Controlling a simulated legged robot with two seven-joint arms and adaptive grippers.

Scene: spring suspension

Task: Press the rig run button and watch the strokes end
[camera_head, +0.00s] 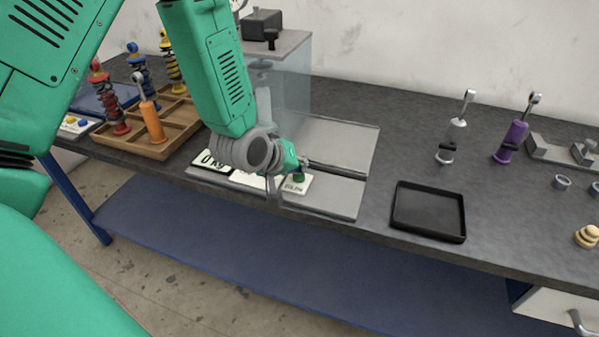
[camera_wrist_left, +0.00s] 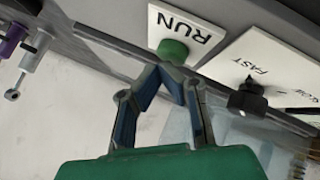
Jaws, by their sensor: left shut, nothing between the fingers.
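The green run button (camera_head: 299,178) sits on a small white RUN plate (camera_head: 294,188) at the front of the rig's grey base plate (camera_head: 335,140). In the left wrist view the green button (camera_wrist_left: 172,51) stands beside the black word RUN. My left gripper (camera_wrist_left: 170,73) is shut and empty, its fingertips right at the button's edge in that view. I cannot tell whether they touch it. In the head view the left gripper (camera_head: 296,163) points down just above the button. The rig (camera_head: 275,75), with a clear guard, is partly hidden behind my left arm. My right gripper is out of view.
A white FAST panel (camera_wrist_left: 262,65) with a black knob (camera_wrist_left: 247,98) adjoins the RUN plate. A "0 kg" readout (camera_head: 211,161) lies left. A wooden tray (camera_head: 176,143) with dampers stands left. A black tray (camera_head: 428,211) and a purple damper (camera_head: 513,138) are right.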

